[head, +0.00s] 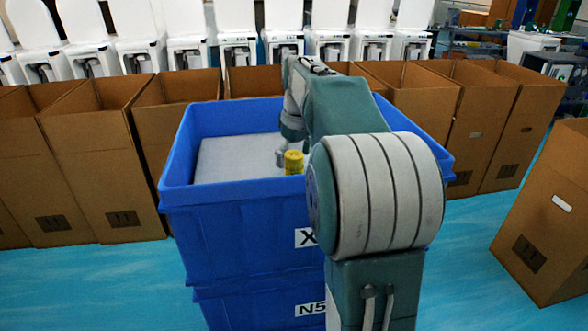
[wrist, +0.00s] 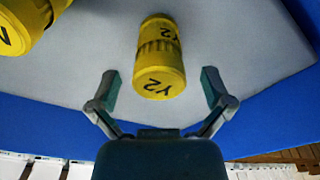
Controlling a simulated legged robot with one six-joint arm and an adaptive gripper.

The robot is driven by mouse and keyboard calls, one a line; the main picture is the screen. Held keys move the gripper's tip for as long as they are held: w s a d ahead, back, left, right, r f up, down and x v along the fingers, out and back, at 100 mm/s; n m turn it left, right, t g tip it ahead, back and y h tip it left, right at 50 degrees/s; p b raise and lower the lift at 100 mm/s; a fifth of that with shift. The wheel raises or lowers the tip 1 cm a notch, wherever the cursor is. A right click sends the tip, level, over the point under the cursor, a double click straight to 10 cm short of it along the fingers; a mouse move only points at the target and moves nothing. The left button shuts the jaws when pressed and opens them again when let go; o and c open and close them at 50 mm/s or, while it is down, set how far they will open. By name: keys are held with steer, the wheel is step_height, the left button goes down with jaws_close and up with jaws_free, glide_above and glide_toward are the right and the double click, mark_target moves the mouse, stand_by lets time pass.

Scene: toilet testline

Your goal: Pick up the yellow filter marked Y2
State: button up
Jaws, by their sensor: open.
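The yellow filter marked Y2 (wrist: 160,62) shows in the wrist view on a pale grey surface (wrist: 100,50) inside the blue crate. It is a short cylinder with a ribbed middle band and dark Y2 marks. My gripper (wrist: 160,88) is open, one finger to each side of the filter's near end, with gaps on both sides. In the head view one yellow filter (head: 294,162) shows in the crate beside my arm; its mark is not readable.
A second yellow filter (wrist: 28,22), partly cut off, lies at the wrist view's top left. The blue crate (head: 240,215) has raised walls around the grey surface and stands on another blue crate (head: 255,308). Cardboard boxes (head: 100,165) stand behind; one box (head: 548,215) stands at right.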

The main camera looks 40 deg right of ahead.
mark_target(293, 167)
step_height(293, 167, down, 3)
steer(key=shift+w+f, duration=0.15)
steer(key=c, duration=1.1)
steer(key=shift+r, duration=0.4)
step_height(293, 167, up, 2)
steer(key=shift+r, duration=0.1)
steer(key=s+d+r, duration=0.8)
steer(key=s+r, duration=0.2)
steer(key=s, duration=0.2)
